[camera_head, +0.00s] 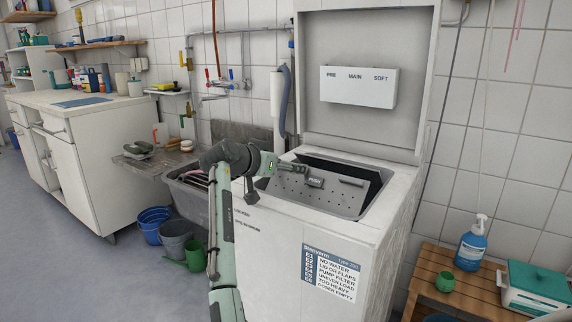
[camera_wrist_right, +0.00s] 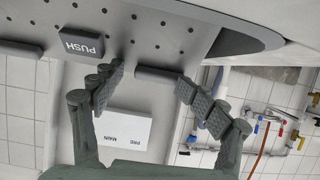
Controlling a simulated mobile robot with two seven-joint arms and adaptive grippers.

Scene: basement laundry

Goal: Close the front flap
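The top-loading washer (camera_head: 330,245) has its lid (camera_head: 365,35) raised. In its top opening is a perforated grey metal flap (camera_head: 290,190) with a dark PUSH block (camera_head: 316,182) and a short dark bar (camera_head: 352,181). The flap appears tilted, with a dark gap behind it. In the right wrist view the flap (camera_wrist_right: 178,28), PUSH block (camera_wrist_right: 82,42) and bar (camera_wrist_right: 165,76) show close up. My right gripper (camera_wrist_right: 150,76) is open and empty, its fingertips apart near the bar; contact cannot be told. It reaches over the opening in the head view (camera_head: 290,168). My left gripper is not in view.
A PRE/MAIN/SOFT dispenser (camera_head: 358,87) is on the lid's inside. A grey sink (camera_head: 190,185) stands left of the washer, with buckets (camera_head: 175,238) below. A wooden bench (camera_head: 470,290) with a blue bottle (camera_head: 471,247) is at right. The floor at left is clear.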

